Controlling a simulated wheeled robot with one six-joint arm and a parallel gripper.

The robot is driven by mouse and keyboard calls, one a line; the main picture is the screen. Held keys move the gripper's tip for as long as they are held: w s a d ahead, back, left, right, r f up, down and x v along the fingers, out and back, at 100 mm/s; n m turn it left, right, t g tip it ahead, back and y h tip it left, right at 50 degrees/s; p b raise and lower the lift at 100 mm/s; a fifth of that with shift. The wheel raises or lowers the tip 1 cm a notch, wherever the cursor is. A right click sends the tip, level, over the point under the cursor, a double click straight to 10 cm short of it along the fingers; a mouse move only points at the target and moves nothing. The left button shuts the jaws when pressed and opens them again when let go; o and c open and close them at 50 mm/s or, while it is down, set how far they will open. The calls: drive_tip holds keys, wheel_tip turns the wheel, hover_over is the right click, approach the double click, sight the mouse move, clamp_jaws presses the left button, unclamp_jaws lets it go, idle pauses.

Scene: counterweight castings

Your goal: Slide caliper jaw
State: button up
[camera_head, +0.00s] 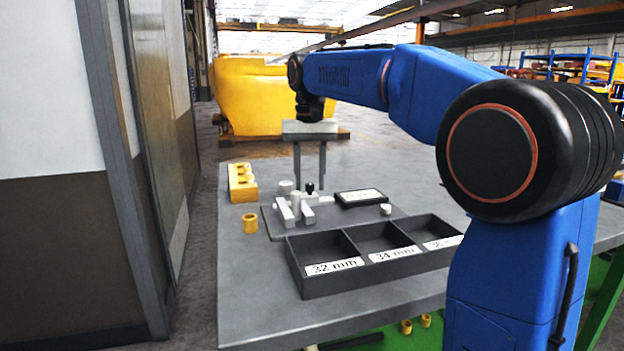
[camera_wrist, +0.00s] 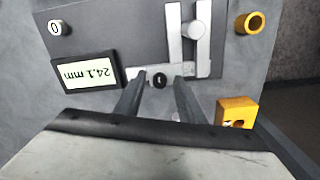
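The caliper stands on a dark grey plate (camera_head: 345,219). Its two pale jaws, one (camera_wrist: 174,45) beside the other (camera_wrist: 206,35), lie parallel, with a pale round piece (camera_wrist: 194,29) at the gap between them. I cannot tell whether both jaws touch it. A black knob (camera_head: 309,187) rises from the caliper's bar; it also shows in the wrist view (camera_wrist: 159,80). My gripper (camera_head: 310,184) points down, its fingers apart on either side of the knob, with gaps visible in the wrist view (camera_wrist: 160,79). The display (camera_wrist: 85,72) reads 24.1 mm, upside down there.
A white round button (camera_head: 386,209) marked 0 sits on the plate. A dark tray (camera_head: 335,285) with three labelled compartments, including 32 mm and 34 mm, stands in front. A yellow block (camera_head: 242,183) with holes and a brass ring (camera_head: 250,223) are at left. The table's front left is clear.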

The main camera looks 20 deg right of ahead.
drive_tip(key=shift+c, duration=0.3)
clamp_jaws()
drive_tip(key=shift+d, duration=1.65)
drive_tip(key=shift+o, duration=0.3)
unclamp_jaws()
